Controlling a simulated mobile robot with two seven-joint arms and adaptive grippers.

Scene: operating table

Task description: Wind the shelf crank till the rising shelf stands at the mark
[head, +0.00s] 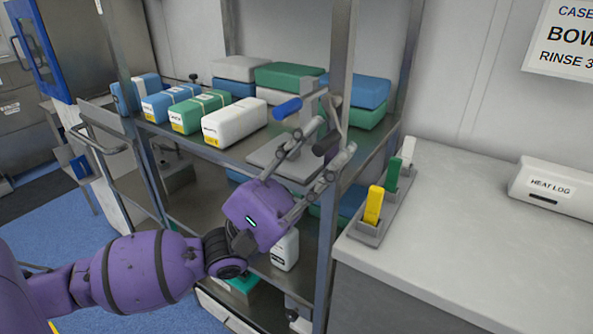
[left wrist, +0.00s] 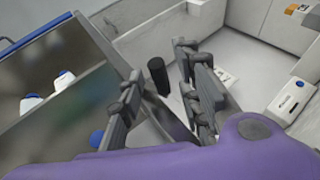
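The crank's dark handle (head: 325,146) shows beside the front post of the steel rack, in the middle of the head view. In the left wrist view the dark upright grip (left wrist: 157,75) stands between my fingers, with a visible gap on either side. My left gripper (head: 333,138) is open, its two fingers reaching up and right around the handle; it also shows in the left wrist view (left wrist: 160,62). A grey plate (head: 270,155) lies on the rack behind the fingers. I cannot make out which part is the rising shelf, nor its mark. My right gripper is not in view.
Wrapped packs, including a white one (head: 235,121), stand on the rack's upper shelf. A blue-handled piece (head: 287,108) is close behind the fingers. A counter (head: 440,225) on the right holds a tag rack (head: 370,232) and a heat log box (head: 552,187).

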